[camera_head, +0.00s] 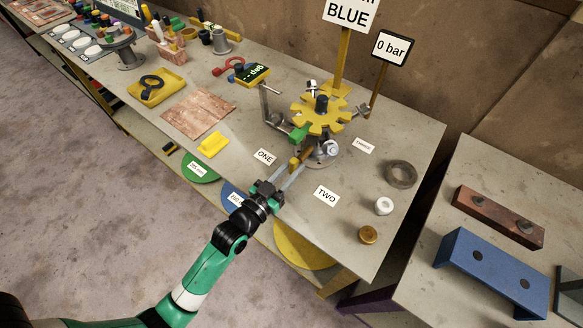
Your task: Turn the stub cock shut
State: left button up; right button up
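A pipe fitting stands on the bench under a yellow toothed wheel (321,115). It has a yellow-brown lever (296,162) pointing toward the front and a green handle (299,134) at its left. Which of these belongs to the stub cock is not clear. My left gripper (293,170) reaches in from the front with its fingers apart. Its tips are at the end of the yellow-brown lever; whether they touch it is too small to tell. My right gripper is not in view.
Signs read "BLUE" (350,13) and "0 bar" (392,48). Labels "ONE" (264,157) and "TWO" (326,195) lie beside the fitting. A grey ring (401,174), white cap (384,206) and brass cap (368,235) lie at the right. A yellow block (213,145) lies left.

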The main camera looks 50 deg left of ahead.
pick_arm(q)
grip_shut()
jog(key=shift+m, duration=0.3)
jog(key=m, duration=0.2)
jog(key=shift+m, duration=0.3)
jog(key=m, duration=0.9)
jog(key=shift+m, duration=0.4)
jog(key=m, duration=0.4)
jog(key=shift+m, duration=0.4)
